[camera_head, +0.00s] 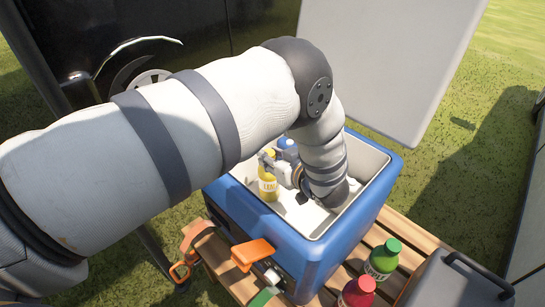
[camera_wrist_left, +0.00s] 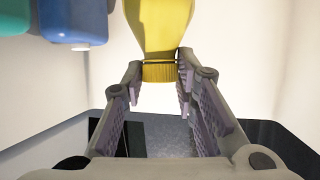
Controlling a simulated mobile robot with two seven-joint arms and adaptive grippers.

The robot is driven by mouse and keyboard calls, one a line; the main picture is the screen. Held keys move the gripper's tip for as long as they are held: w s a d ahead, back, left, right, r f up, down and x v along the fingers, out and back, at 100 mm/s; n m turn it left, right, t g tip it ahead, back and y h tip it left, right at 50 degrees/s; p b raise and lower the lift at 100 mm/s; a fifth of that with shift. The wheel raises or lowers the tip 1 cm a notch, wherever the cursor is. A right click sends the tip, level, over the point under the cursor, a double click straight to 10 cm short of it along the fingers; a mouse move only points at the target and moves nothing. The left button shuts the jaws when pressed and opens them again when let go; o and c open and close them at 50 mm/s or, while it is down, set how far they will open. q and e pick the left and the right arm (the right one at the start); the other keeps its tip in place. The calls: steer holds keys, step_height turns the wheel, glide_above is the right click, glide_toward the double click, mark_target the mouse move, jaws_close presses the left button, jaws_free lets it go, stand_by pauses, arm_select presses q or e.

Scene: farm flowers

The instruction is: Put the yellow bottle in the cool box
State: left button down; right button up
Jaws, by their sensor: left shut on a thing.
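The yellow bottle (camera_head: 267,184) is inside the open blue cool box (camera_head: 312,266), near its left inner wall. My left gripper (camera_head: 270,161) reaches down into the box and is shut on the bottle near its cap. In the left wrist view the yellow bottle (camera_wrist_left: 160,25) shows with its ribbed cap end between the fingers of my left gripper (camera_wrist_left: 160,80). Whether the bottle touches the box floor I cannot tell. My right gripper is not in view.
A blue bottle (camera_head: 286,144) is also in the box, behind the yellow one. A green bottle (camera_head: 383,259) and a red bottle (camera_head: 357,292) stand on the wooden slatted table (camera_head: 405,235) at the right. The raised white lid (camera_head: 395,60) stands behind. A grey case (camera_head: 455,280) is at lower right.

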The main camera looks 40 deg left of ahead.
arm_select(q)
steer(key=shift+r, duration=0.1)
steer(key=shift+f, duration=0.2)
steer(key=c, duration=1.3)
jaws_free()
steer(key=shift+r, duration=0.3)
steer(key=v, duration=0.7)
steer(key=shift+s+d+p, duration=0.1)
steer(key=shift+d+p, duration=0.15)
steer(key=shift+p, duration=0.05)
